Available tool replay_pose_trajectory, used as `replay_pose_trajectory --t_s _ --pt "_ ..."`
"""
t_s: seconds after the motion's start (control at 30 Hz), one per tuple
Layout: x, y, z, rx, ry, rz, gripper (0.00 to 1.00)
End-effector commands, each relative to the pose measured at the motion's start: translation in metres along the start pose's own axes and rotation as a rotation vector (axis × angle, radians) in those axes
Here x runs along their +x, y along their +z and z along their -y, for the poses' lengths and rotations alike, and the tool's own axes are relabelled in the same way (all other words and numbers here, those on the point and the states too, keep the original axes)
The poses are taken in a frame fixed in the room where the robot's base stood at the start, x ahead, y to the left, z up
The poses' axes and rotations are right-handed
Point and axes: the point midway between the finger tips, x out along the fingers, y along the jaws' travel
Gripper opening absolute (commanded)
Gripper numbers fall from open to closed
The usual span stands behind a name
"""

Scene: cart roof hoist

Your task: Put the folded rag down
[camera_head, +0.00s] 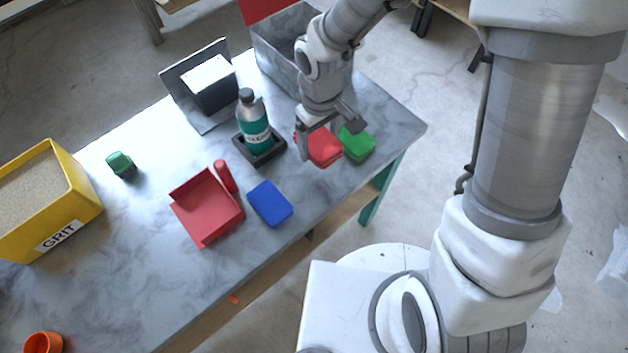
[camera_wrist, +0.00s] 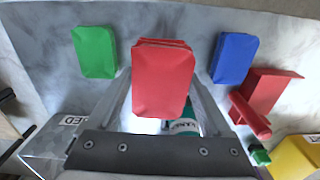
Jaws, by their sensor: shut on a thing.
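My gripper (camera_head: 318,128) is shut on a red folded rag (camera_head: 324,149), near the right end of the grey table. In the wrist view the red rag (camera_wrist: 162,80) sits between the two fingers and looks larger than the other rags, so it seems raised; the gap below it cannot be judged. A green folded rag (camera_head: 357,143) lies on the table just right of the held rag. A blue folded rag (camera_head: 270,204) lies to the left, nearer the front edge. Both also show in the wrist view, green (camera_wrist: 95,52) at left and blue (camera_wrist: 234,58) at right.
A grey bin (camera_head: 277,58) stands behind my gripper. A teal bottle (camera_head: 255,132) stands in a dark tray (camera_head: 267,157) to the left. A red dustpan-like piece (camera_head: 205,208) lies left of the blue rag. A yellow GRIT box (camera_head: 85,196) is far left. Bare table lies right of the green rag.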

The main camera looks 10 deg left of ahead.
Motion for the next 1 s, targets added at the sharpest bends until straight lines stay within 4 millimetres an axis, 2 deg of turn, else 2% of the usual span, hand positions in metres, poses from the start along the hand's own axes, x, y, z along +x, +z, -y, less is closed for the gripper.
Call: replay_pose_trajectory --t_s 0.17,0.4,0.57,0.8,1.0 --pt "0.014 0.0 0.012 -0.049 -0.001 0.004 0.14" --pt "0.055 0.001 0.012 -0.048 0.0 0.005 0.14" --pt "0.066 0.0 0.011 -0.047 0.0 0.003 0.14" --pt "0.097 0.0 0.011 -0.047 0.0 0.004 0.14" --pt "0.099 0.0 0.011 -0.046 0.001 0.001 0.14"
